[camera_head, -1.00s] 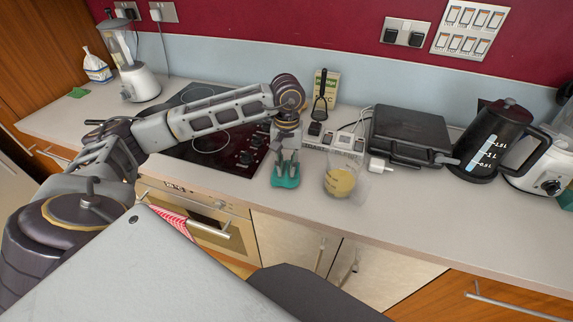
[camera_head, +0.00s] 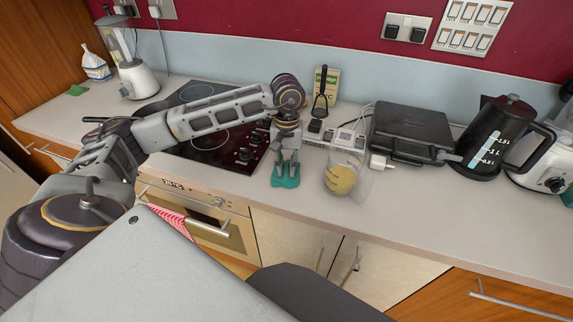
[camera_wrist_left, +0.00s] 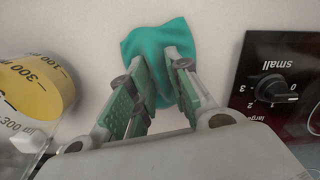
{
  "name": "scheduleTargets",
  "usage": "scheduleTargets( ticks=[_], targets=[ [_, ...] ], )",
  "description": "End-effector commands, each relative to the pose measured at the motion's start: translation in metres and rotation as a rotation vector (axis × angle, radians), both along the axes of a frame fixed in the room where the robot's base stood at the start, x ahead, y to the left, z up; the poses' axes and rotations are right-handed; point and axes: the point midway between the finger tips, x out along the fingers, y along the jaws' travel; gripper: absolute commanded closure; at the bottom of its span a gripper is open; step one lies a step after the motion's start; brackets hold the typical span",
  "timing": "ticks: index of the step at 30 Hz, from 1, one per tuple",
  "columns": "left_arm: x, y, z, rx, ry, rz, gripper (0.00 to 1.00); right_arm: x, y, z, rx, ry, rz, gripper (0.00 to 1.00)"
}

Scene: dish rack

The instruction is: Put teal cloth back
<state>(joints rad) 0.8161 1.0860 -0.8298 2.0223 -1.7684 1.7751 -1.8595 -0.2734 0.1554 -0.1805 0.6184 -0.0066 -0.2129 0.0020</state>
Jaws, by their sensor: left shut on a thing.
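The teal cloth (camera_head: 285,178) lies bunched on the worktop between the hob and the measuring jug. My left gripper (camera_head: 286,163) points down over it with its fingertips on the cloth. In the left wrist view, the cloth (camera_wrist_left: 150,40) shows beyond and between the fingers of my left gripper (camera_wrist_left: 155,75). The fingers are shut on a fold of it, and the rest spreads past the tips. The lower part of the cloth is hidden by the fingers. My right gripper is not in view.
A measuring jug with yellow contents (camera_head: 341,178) stands close to the right of the gripper. The black hob (camera_head: 225,150) is to the left. A black grill (camera_head: 410,133) and a kettle (camera_head: 497,140) stand further right. The worktop's front strip (camera_head: 420,205) is clear.

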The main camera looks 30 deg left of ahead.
Motion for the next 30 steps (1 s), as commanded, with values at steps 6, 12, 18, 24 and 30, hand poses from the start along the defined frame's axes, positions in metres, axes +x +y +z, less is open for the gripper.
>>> scheduleTargets(
  ticks=[6,12,18,24,30],
  targets=[
    [0.0001,0.0001,-0.0010,0.000,0.000,0.000,1.00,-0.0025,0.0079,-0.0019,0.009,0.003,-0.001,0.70],
    [0.0001,0.0000,-0.0028,0.000,0.000,0.000,1.00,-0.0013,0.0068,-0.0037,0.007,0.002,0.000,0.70],
    [0.0000,0.0001,-0.0045,0.000,0.000,0.000,1.00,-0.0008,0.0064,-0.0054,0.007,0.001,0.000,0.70],
    [0.0000,0.0001,-0.0051,0.000,0.000,0.000,0.72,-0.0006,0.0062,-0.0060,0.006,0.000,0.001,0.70],
    [0.0000,0.0001,-0.0051,0.000,0.000,0.000,0.56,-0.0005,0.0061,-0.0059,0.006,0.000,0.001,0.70]
  ],
)
